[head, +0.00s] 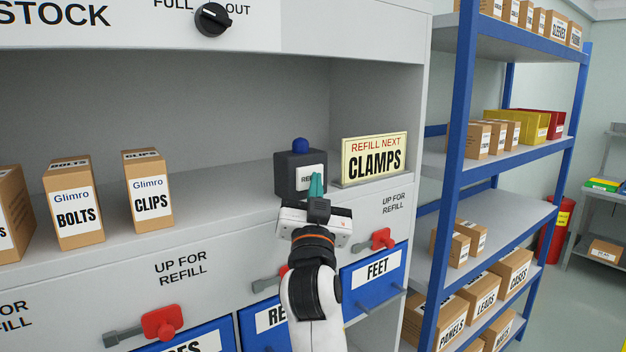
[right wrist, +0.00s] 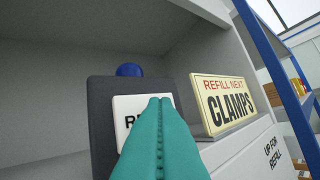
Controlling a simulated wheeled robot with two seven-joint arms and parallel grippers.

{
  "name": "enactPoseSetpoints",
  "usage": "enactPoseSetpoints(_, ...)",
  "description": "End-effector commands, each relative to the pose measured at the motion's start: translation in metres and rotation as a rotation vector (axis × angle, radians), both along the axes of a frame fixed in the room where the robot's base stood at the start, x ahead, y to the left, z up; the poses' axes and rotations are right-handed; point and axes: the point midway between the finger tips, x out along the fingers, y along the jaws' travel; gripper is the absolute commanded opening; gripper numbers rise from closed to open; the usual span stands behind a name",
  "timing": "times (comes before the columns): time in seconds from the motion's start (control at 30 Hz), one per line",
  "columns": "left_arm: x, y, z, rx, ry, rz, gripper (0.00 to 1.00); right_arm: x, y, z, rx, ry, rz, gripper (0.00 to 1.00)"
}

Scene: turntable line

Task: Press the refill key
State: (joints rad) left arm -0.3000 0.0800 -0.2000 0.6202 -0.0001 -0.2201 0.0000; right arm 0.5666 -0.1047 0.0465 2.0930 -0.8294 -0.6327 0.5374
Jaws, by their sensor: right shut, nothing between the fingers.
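The refill key is a dark grey box (head: 289,173) with a white label, partly hidden, and a blue dome (head: 300,145) on top. It stands on the grey shelf. In the right wrist view the box (right wrist: 101,120) and its blue dome (right wrist: 130,70) are close ahead. My right gripper (head: 316,184) is shut and empty, its teal fingertips together in front of the box's label and below the dome. In the right wrist view the fingers (right wrist: 160,110) cover part of the label; whether they touch the box I cannot tell. My left gripper is not in view.
A "REFILL NEXT CLAMPS" sign (head: 374,157) stands just right of the box. Cartons of clips (head: 148,190) and bolts (head: 76,203) stand to the left on the shelf. Blue drawers with red latches (head: 162,323) are below. A blue-framed rack (head: 463,130) stands at the right.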

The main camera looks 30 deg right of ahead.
Motion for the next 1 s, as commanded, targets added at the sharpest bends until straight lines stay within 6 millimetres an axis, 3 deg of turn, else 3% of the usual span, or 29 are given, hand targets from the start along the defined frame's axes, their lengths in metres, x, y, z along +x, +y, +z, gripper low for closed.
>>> enactPoseSetpoints(0.57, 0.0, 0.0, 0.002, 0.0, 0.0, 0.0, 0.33, -0.01, -0.001, 0.0, 0.0, 0.0, 0.0, 0.0)
enactPoseSetpoints(1.0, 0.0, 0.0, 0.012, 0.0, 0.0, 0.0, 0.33, -0.052, -0.004, 0.0, 0.0, 0.0, 0.0, 0.0)
